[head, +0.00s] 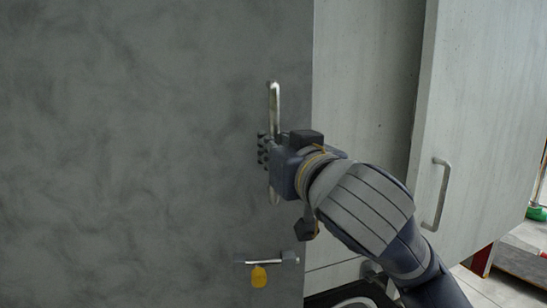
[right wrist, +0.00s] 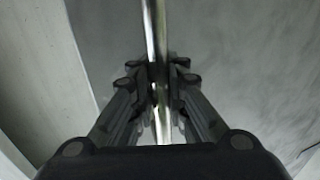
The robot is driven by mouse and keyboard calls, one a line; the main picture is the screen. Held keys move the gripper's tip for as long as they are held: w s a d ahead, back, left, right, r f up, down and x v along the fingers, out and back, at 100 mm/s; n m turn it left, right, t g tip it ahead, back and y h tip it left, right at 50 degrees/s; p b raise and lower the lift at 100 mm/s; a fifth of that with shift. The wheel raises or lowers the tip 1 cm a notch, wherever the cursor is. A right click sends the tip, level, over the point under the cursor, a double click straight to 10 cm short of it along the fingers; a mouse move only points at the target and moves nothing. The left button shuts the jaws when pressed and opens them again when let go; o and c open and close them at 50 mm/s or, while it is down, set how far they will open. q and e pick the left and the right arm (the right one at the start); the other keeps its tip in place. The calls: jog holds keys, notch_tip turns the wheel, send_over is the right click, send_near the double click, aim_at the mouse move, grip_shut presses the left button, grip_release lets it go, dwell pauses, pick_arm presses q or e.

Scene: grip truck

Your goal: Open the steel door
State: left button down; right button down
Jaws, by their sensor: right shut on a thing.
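The steel door (head: 150,130) is a grey, mottled panel that fills the left half of the head view. A vertical metal bar handle (head: 274,105) stands near its right edge. My right gripper (head: 263,150) is shut on the middle of this handle, and its wrist hides part of the bar. In the right wrist view the handle (right wrist: 155,45) runs down between the two fingers of my right gripper (right wrist: 158,80), with the door (right wrist: 230,60) behind it. My left gripper is not in view.
Below the handle, a small lever (head: 265,262) with a yellow tag (head: 259,277) sits on the door. To the right stands a pale cabinet door (head: 480,130) with a bar handle (head: 436,195). A strip of tiled floor shows at the lower right.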

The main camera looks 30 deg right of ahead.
jog(key=shift+s+a, duration=0.1)
jog(key=shift+s, duration=0.05)
jog(key=s+a+b, duration=0.3)
jog(key=s+b, duration=0.2)
jog(key=shift+s+a, duration=0.15)
jog(key=shift+a, duration=0.2)
dwell(0.6)
